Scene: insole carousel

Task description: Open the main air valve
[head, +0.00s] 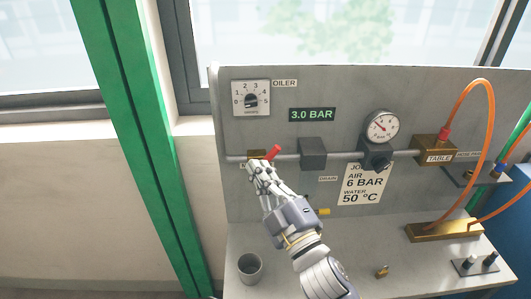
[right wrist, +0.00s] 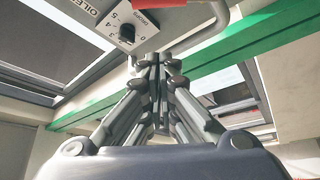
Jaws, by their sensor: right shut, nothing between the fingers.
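The main air valve appears to be the brass body (head: 256,154) at the left end of the grey pipe, with a red lever (head: 272,152) slanting up to the right. My right gripper (head: 260,168) is just below and in front of it, fingers shut together with nothing between them. The fingers partly hide the valve and its label. My left gripper is not in view.
The grey panel carries an oiler dial (head: 251,99), a 3.0 BAR display (head: 312,115), a round gauge (head: 381,126) and a brass TABLE block (head: 434,148) with an orange hose (head: 488,120). A grey cup (head: 250,267) stands on the bench. A green post (head: 140,140) is left.

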